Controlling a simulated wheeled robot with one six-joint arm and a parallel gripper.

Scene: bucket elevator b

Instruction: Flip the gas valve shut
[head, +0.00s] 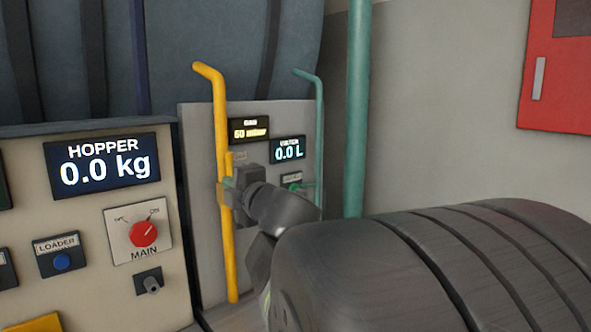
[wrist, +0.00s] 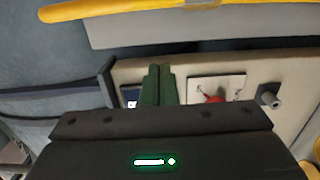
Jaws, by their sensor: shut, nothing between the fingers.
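The yellow gas pipe (head: 221,120) runs upright on the grey panel, bent over at its top. A short yellow piece, seemingly the valve lever (head: 229,162), stands beside the pipe, roughly in line with it. My gripper (head: 227,190) is at the pipe just below that piece and hides part of the valve. I cannot tell whether it touches. In the wrist view my green fingers (wrist: 158,85) are shut together and empty. The yellow pipe (wrist: 130,7) crosses the top of that view, apart from the fingertips in the picture.
The hopper panel (head: 90,215) with its red MAIN knob (head: 143,233) stands at the left. A grey panel (head: 200,150) carries small displays. A thin green pipe (head: 319,130) and a thicker one (head: 356,110) stand to the right. A red box (head: 560,90) hangs on the wall.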

